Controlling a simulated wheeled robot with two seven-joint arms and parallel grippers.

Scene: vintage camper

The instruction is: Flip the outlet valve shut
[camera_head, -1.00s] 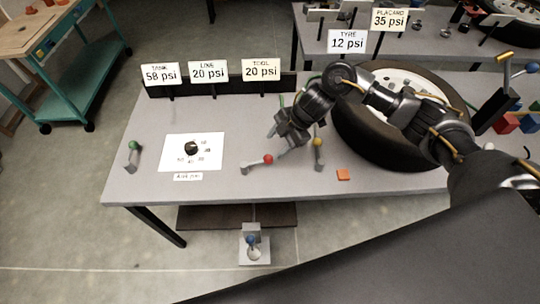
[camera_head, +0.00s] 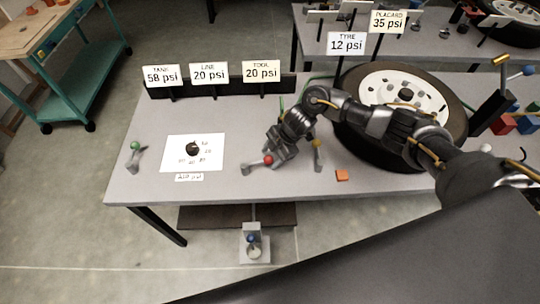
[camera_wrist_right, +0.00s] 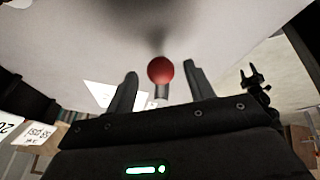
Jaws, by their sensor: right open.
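A lever with a red ball knob (camera_head: 268,160) stands near the front edge of the grey table. Its grey arm (camera_head: 250,168) points left from the knob. My right gripper (camera_head: 272,154) is at the red knob, just behind it in the head view. In the right wrist view the red knob (camera_wrist_right: 161,71) sits between the two open fingers, with a visible gap to each. A yellow-knobbed lever (camera_head: 316,146) stands just right of the gripper. A green-knobbed lever (camera_head: 135,148) stands at the table's left end. Which lever is the outlet valve is not labelled. My left gripper is not in view.
A tyre with a white wheel (camera_head: 400,85) lies right of the gripper under my arm. A white dial sheet (camera_head: 210,160) lies to the left. Signs reading 58, 20 and 20 psi (camera_head: 208,73) line the back.

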